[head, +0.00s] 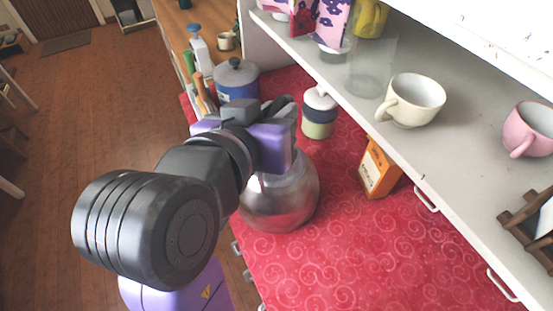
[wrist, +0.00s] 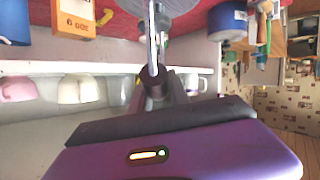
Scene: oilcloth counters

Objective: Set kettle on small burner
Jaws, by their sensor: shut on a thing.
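A shiny metal kettle (head: 285,200) is at the red counter, below my gripper (head: 276,146) in the head view. My purple hand covers the kettle's top and handle there. In the wrist view my gripper (wrist: 153,70) is shut on the kettle, seemingly at its handle, and a grey part of the kettle (wrist: 180,5) shows at the top edge. I cannot tell whether the kettle's base touches the counter. No burner is visible in either view.
An orange box (head: 379,168) and a striped jar (head: 319,113) stand behind the kettle. A blue pot (head: 237,80) is farther left. A shelf (head: 440,150) with a cream cup (head: 412,100) and pink cup (head: 530,128) overhangs the right. The front red cloth is clear.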

